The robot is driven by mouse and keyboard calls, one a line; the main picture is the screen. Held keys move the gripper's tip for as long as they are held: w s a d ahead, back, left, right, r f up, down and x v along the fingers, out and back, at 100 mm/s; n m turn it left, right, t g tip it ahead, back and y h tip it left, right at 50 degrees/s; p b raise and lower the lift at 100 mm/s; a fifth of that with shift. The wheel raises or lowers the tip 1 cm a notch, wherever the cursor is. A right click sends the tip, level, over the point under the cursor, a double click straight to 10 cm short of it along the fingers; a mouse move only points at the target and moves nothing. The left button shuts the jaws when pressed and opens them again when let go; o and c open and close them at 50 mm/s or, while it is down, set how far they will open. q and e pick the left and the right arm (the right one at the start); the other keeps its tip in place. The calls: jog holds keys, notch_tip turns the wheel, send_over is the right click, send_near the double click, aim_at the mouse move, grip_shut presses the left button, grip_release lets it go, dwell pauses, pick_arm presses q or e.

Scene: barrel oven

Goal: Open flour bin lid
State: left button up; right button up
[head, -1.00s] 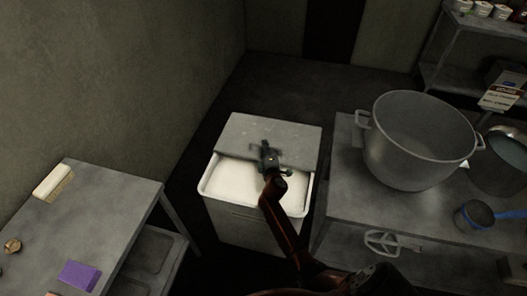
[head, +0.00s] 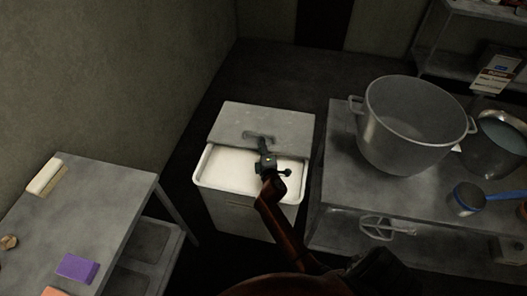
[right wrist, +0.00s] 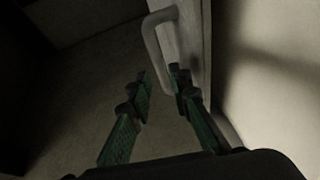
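The flour bin (head: 237,208) stands between two tables in the head view. Its grey lid (head: 285,127) is slid toward the back, so the front of the bin is uncovered. Pale flour (head: 222,165) shows inside. A handle (head: 259,135) sits on the lid top; it also shows in the right wrist view (right wrist: 151,38). My right gripper (head: 264,152) is above the bin opening, just in front of the handle. In the wrist view its green fingers (right wrist: 160,80) are apart, with the handle's near end close to the fingertips. Contact cannot be told. My left gripper is not in view.
A metal table (head: 340,190) on the right holds a large pot (head: 415,125) and a blue-handled pan (head: 468,198). A left table (head: 100,195) holds a brush (head: 45,177) and a purple block (head: 77,268). Dark floor lies behind the bin.

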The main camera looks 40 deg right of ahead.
jog(key=v, duration=0.5)
jog(key=shift+a, duration=0.1)
dwell(0.3)
